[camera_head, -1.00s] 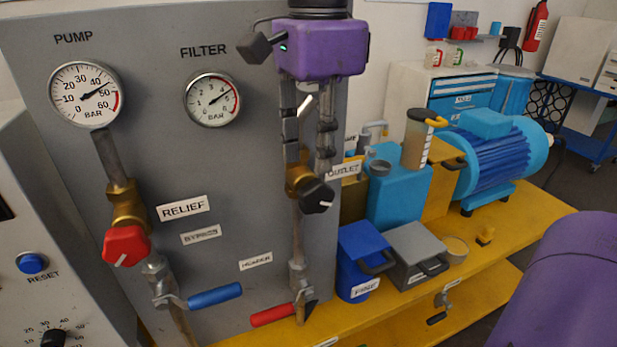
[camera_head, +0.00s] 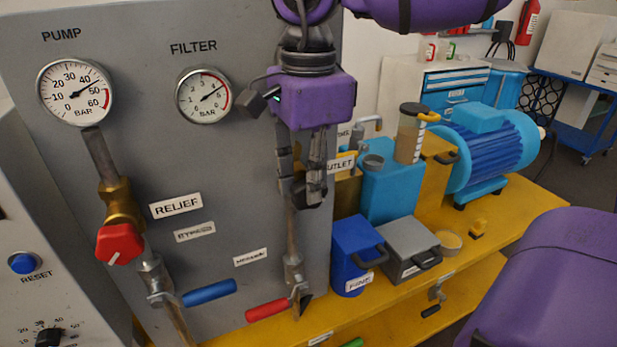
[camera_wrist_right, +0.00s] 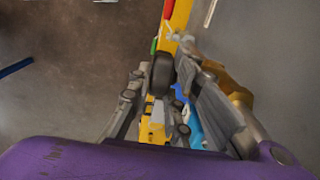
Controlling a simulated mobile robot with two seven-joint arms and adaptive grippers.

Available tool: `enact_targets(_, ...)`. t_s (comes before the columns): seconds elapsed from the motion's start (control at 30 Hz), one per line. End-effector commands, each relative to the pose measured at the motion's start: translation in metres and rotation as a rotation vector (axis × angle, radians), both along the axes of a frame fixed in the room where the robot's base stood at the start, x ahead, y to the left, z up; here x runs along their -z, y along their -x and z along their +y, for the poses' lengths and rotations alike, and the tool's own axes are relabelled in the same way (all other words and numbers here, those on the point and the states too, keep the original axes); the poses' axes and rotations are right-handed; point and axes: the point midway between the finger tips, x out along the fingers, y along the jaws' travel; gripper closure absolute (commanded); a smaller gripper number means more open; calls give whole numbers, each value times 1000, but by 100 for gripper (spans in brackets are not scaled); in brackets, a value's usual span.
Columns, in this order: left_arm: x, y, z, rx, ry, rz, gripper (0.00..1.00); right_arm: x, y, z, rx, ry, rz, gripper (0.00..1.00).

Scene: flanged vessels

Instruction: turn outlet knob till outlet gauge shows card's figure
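The black outlet knob (camera_head: 309,193) sits on the grey panel near the OUTLET label (camera_head: 340,163). My purple right gripper (camera_head: 301,180) points down over it, fingers open on either side of the knob. In the right wrist view the knob (camera_wrist_right: 163,72) lies between the fingertips of the gripper (camera_wrist_right: 160,80), close to the right finger, with a small gap at the left one; contact is unclear. No outlet gauge or card can be made out; my gripper and arm cover the panel above the knob. My left gripper is not in view.
The PUMP gauge (camera_head: 75,92) and FILTER gauge (camera_head: 203,95) are on the panel's left. A red relief knob (camera_head: 119,244), a blue lever (camera_head: 209,293) and a red lever (camera_head: 268,309) stick out lower down. Blue (camera_head: 353,255) and grey (camera_head: 408,247) boxes stand on the yellow bench to the right.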

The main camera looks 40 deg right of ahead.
Motion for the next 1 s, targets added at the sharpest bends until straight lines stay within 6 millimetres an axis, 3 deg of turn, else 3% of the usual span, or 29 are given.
enact_targets(0.37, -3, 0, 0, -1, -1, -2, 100, -1, 0, -3, 1, -119, -31, 100)
enact_targets(0.7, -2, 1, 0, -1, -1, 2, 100, -1, 0, -3, 0, -127, -33, 100)
enact_targets(0.73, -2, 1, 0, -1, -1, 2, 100, -1, 0, -3, 0, -127, -33, 78)
enact_targets(0.77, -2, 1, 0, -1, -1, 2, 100, -1, 0, -3, 0, -127, -33, 74)
enact_targets(1.0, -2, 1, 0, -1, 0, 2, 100, 0, 0, -3, 0, -127, -32, 74)
